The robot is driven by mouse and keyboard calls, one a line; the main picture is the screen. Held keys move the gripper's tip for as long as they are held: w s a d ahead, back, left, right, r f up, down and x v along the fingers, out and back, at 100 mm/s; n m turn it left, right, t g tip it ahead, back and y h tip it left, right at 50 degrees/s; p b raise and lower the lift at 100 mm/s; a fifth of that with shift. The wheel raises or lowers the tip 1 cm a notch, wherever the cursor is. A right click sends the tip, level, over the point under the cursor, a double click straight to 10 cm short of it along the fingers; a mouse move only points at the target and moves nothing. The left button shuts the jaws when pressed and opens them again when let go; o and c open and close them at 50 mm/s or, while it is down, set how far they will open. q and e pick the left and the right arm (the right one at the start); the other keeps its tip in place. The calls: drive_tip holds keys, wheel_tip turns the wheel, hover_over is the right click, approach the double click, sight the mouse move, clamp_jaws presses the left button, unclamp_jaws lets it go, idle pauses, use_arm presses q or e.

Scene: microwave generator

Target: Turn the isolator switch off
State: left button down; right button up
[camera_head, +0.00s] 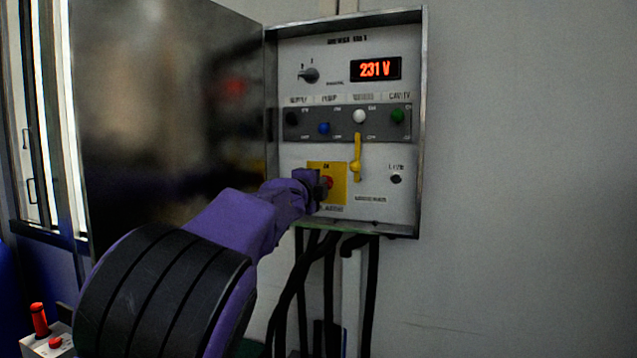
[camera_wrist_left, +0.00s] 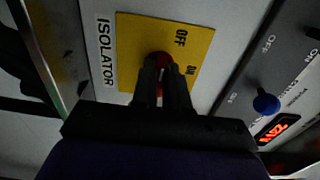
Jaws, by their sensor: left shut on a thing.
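The isolator switch is a red knob (camera_head: 328,182) on a yellow plate (camera_head: 340,195) low in the open wall cabinet. My left gripper (camera_head: 319,186) reaches in from the left and covers part of the plate. In the left wrist view, its two dark fingers (camera_wrist_left: 162,75) are shut on the red knob (camera_wrist_left: 160,57). The yellow plate (camera_wrist_left: 135,45) there carries the words OFF and ON, with ISOLATOR printed beside it. The fingers hide most of the knob, so I cannot tell which word it points at. My right gripper is not in view.
The cabinet door (camera_head: 170,110) stands open at the left. A display (camera_head: 376,69) reads 231 V. A grey strip (camera_head: 345,132) holds several coloured toggles. A yellow lever (camera_head: 356,158) hangs just right of the plate. Black cables (camera_head: 302,290) run down below the cabinet.

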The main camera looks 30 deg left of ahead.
use_arm(q)
drive_tip(key=shift+r+n, duration=0.15)
drive_tip(key=shift+n, duration=0.15)
drive_tip(key=c, duration=1.1)
unclamp_jaws()
drive_tip(key=shift+c, duration=0.2)
drive_tip(key=shift+w, duration=0.1)
drive_tip(key=shift+d, duration=0.15)
